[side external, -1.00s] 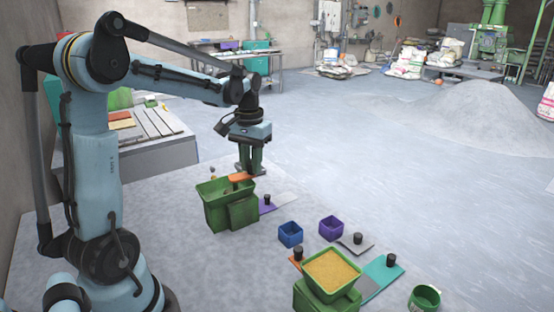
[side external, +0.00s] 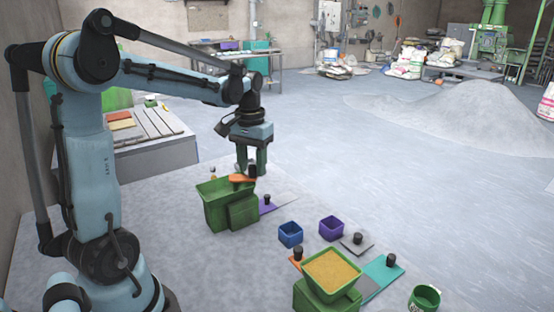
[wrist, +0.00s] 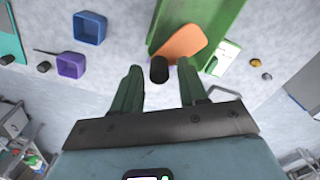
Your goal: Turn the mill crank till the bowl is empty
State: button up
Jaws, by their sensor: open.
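A green mill (side external: 228,206) with a bowl on top stands below my gripper; no powder shows in the visible part of its bowl. Its orange crank (side external: 241,178) carries an upright black knob (side external: 252,171). My gripper (side external: 252,169) is open just above the crank. In the wrist view the black knob (wrist: 159,71) shows between the two green fingertips, with a gap on each side, and the orange crank (wrist: 180,43) lies beyond. A second green mill (side external: 318,297) in the foreground has a bowl full of yellow powder (side external: 332,271) and its own black-knobbed orange crank.
A blue box (side external: 290,234) and a purple box (side external: 331,228) stand between the mills. Flat plates with black knobs lie near: a grey one (side external: 352,246), a teal one (side external: 383,272), and a purple-grey one (side external: 280,202). A green pot (side external: 425,298) stands at front right.

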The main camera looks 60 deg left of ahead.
jog(key=shift+r, duration=3.5)
jog(key=shift+d, duration=0.1)
jog(key=s+d+f+m+t, duration=0.2)
jog(key=d+f+m+t, duration=0.1)
jog(key=d, duration=0.5)
jog(key=s+d+f+m+t, duration=0.3)
jog(key=d+t, duration=0.1)
jog(key=d, duration=0.5)
jog(key=shift+f, duration=0.4)
